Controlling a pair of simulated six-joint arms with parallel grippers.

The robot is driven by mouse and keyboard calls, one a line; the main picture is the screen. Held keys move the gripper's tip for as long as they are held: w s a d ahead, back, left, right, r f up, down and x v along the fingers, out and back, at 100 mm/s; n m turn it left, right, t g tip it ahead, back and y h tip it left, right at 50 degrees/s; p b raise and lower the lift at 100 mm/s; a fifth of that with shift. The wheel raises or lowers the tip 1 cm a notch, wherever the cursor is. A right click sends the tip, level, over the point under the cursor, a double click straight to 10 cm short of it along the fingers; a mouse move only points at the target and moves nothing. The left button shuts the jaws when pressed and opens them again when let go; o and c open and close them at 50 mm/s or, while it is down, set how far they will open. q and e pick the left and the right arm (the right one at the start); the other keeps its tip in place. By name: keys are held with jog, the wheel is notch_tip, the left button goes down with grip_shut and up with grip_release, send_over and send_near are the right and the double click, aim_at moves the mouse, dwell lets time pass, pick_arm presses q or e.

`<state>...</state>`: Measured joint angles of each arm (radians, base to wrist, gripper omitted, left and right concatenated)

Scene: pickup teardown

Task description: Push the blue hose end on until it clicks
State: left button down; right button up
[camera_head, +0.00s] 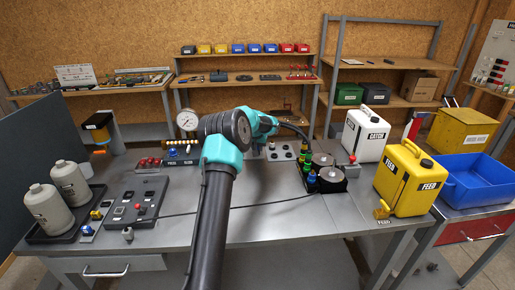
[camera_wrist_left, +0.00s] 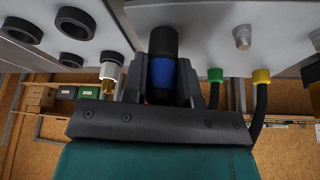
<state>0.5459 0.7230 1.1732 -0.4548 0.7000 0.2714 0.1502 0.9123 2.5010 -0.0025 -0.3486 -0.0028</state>
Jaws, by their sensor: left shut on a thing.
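The blue hose end (camera_wrist_left: 162,76), a black cylinder with a blue band, sits between the fingers of my left gripper (camera_wrist_left: 172,84) in the left wrist view. The gripper is shut on it. Its black top reaches up against or near a grey panel (camera_wrist_left: 205,25); I cannot tell whether it is seated. In the head view my left arm's teal wrist (camera_head: 262,122) hides the fingers and the held end. A green-collared hose (camera_wrist_left: 215,76) and a yellow-collared hose (camera_wrist_left: 261,78) meet the panel to its right. My right gripper is not in view.
A brass-tipped fitting (camera_wrist_left: 108,72) stands close left of the fingers. In the head view, a black tray (camera_head: 335,185) with round parts, a yellow FEED can (camera_head: 408,180) and a white CATCH can (camera_head: 365,134) stand to the right.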

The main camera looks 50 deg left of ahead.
pick_arm(q)
jog(key=shift+r, duration=0.85)
jog(key=shift+r, duration=1.95)
